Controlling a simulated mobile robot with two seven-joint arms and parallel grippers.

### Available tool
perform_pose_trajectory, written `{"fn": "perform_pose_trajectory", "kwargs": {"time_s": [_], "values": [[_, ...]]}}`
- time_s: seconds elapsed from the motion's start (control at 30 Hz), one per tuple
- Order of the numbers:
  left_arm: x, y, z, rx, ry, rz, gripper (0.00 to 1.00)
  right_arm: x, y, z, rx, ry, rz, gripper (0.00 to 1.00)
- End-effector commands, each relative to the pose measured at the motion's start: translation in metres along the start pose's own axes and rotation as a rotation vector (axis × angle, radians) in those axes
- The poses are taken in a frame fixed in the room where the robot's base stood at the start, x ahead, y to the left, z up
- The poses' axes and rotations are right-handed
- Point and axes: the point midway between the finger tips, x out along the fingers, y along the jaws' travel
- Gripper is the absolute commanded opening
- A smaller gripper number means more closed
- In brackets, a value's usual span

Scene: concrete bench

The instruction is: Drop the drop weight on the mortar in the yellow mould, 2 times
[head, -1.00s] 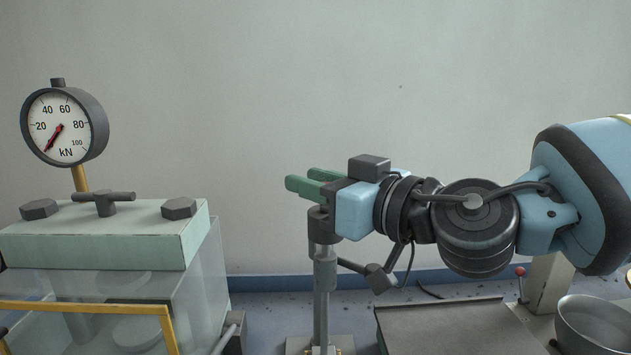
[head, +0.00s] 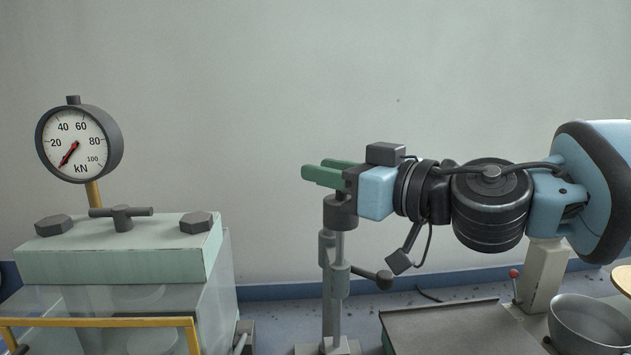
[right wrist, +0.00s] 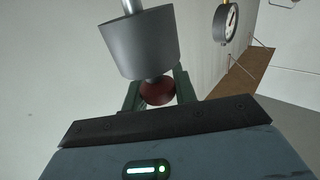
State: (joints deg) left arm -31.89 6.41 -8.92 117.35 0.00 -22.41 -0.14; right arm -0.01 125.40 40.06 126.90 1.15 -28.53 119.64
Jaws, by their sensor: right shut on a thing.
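My right gripper (head: 331,173) is raised at the top of an upright drop stand (head: 336,315), with its green fingers pointing left. In the right wrist view the green fingers are around a dark red knob (right wrist: 157,92), joined to a grey cylindrical drop weight (right wrist: 140,46) on a rod. In the head view the drop weight (head: 340,212) hangs just below the gripper, with bare rod under it. The gripper is shut on the weight's knob. The stand's foot is cut off by the lower picture edge. The yellow mould and the mortar are not in view. My left gripper is not in view.
A pale green press (head: 110,262) with a kN gauge (head: 79,143) and yellow guard frame (head: 100,321) stands at the left. A dark flat tray (head: 440,328) lies right of the stand, and a metal bowl (head: 590,325) stands at the far right.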

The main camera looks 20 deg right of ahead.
Motion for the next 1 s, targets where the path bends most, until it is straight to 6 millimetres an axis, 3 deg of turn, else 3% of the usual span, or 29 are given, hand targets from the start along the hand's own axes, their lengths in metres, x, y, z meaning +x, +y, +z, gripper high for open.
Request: {"fn": "perform_pose_trajectory", "kwargs": {"time_s": [0.1, 0.2, 0.57, 0.6, 0.73, 0.77, 1.0], "values": [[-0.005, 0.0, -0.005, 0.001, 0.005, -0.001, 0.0, -0.004, 0.006, -0.026, -0.002, 0.015, 0.003, 0.0], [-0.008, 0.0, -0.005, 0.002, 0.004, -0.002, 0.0, -0.004, 0.005, -0.036, -0.003, 0.013, 0.0, 0.0], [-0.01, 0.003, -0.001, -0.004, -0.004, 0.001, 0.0, -0.004, 0.005, -0.042, -0.003, 0.014, 0.0, 0.0], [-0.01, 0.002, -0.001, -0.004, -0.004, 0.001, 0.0, -0.004, 0.005, -0.042, -0.004, 0.015, 0.001, 0.29], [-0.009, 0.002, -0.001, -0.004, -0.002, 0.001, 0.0, -0.004, 0.005, -0.041, -0.003, 0.013, 0.0, 0.46], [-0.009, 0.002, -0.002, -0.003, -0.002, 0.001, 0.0, -0.003, 0.005, -0.04, -0.002, 0.012, 0.0, 0.49], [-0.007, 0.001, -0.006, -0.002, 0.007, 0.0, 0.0, -0.003, 0.004, -0.038, -0.001, 0.007, -0.001, 0.49]]}}
